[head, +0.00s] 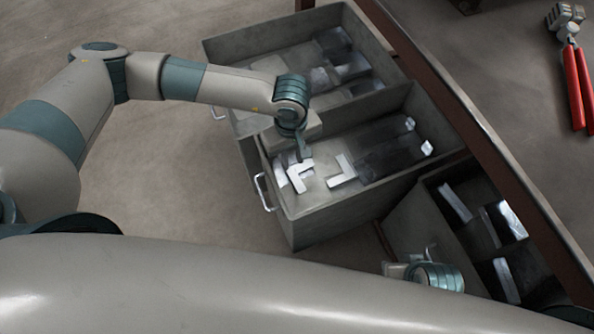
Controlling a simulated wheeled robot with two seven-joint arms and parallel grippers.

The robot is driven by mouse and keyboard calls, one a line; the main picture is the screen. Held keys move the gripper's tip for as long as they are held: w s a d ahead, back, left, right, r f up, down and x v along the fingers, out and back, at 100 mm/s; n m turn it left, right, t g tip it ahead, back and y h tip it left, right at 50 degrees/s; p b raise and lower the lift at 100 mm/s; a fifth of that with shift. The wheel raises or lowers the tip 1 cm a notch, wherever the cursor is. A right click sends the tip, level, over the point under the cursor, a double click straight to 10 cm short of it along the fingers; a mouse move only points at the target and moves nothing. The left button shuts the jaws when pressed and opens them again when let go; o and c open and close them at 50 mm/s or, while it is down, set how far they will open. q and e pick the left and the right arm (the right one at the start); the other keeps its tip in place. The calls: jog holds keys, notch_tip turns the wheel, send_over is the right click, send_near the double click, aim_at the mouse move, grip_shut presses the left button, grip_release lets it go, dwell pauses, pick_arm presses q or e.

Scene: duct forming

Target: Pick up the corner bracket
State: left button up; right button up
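Pale metal L-shaped corner brackets lie in the near end of the open middle drawer (340,213). One bracket (298,178) lies among several light pieces at the drawer's left end. Another bracket (343,171) lies a little to its right. My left gripper (304,156) reaches down into this drawer, just above the left bracket. Its fingers are small and partly hidden by the wrist, so I cannot tell whether they are open or touch a bracket. My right gripper (396,270) shows only in part at the lower right, beside the right drawer, with its fingers unclear.
Another open drawer (222,62) behind holds dark and grey pieces. A third open drawer (408,232) at the right holds flat metal pieces. The brown edge of a bench (478,127) runs above the drawers. Red-handled snips (577,88) lie on the bench. Floor at left is clear.

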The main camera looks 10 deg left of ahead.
pick_arm(q)
send_over(291, 179)
jog(key=f, duration=0.5)
jog(key=shift+w+d, duration=0.15)
jog(key=shift+w, duration=0.05)
jog(key=shift+s+a+f, duration=0.1)
jog(key=shift+s+f, duration=0.05)
jog(key=shift+f, duration=1.15)
jog(key=shift+s+a+f, duration=0.1)
jog(key=shift+f, duration=1.15)
grip_shut()
